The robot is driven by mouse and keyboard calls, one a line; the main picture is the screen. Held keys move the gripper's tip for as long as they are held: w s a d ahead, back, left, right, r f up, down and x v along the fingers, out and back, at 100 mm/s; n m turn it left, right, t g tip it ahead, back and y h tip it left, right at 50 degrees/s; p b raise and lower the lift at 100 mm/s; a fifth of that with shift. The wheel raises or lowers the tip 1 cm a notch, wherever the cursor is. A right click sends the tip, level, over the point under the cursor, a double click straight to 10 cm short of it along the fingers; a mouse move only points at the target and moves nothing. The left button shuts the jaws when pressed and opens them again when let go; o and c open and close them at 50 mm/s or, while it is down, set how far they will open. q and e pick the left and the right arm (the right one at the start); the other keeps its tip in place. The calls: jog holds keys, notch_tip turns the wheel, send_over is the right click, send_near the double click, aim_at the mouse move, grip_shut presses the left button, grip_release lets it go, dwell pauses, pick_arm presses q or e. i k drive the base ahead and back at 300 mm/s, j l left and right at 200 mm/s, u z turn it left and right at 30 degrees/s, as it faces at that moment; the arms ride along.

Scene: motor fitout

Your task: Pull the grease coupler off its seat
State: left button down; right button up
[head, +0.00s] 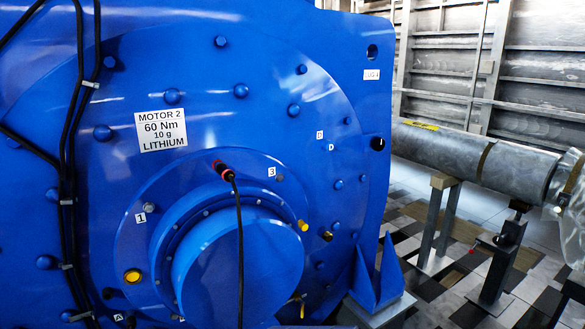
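The grease coupler (223,170) is a small black piece with red rings, on the end of a black hose (240,250). It sits on the upper rim of the round flange on the blue motor (330,90), between the points labelled 1 (141,217) and 3 (272,172). The hose hangs down from it in front of the motor's round hub (265,262). The coupler's seat is hidden behind it. Neither of my grippers is in view.
Black cables (70,150) run down the motor's left side. Yellow-capped fittings (133,276) sit on the flange. A grey shaft (475,155) rests on stands at the right.

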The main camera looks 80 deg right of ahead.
aim_at(222, 169)
jog(key=z, duration=1.85)
